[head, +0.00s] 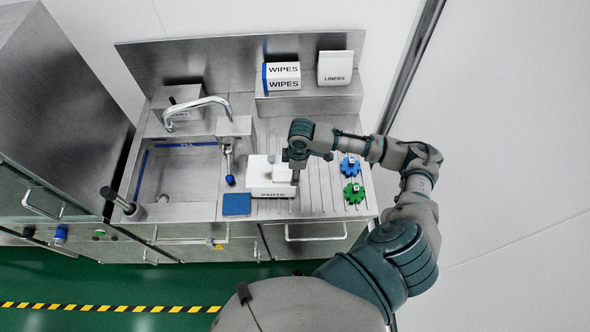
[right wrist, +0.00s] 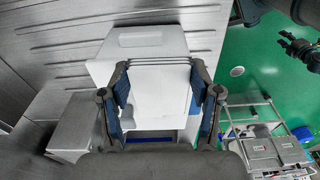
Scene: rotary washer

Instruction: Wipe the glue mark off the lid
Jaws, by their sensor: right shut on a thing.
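My right gripper (head: 294,174) is over the box's right side, pointing down. In the right wrist view my right gripper (right wrist: 158,92) is shut on a flat white piece (right wrist: 160,98), likely a wipe. That piece covers part of the white box (right wrist: 118,72) behind it; I cannot tell whether they touch. I see no glue mark. A dark claw-like shape (right wrist: 297,48), apparently my left gripper, is at the wrist view's right edge, too small to judge.
A blue pad (head: 237,204) lies left of the white box. Blue (head: 350,167) and green (head: 354,193) gear-shaped parts lie to its right. A sink (head: 180,175) with a tap is at left.

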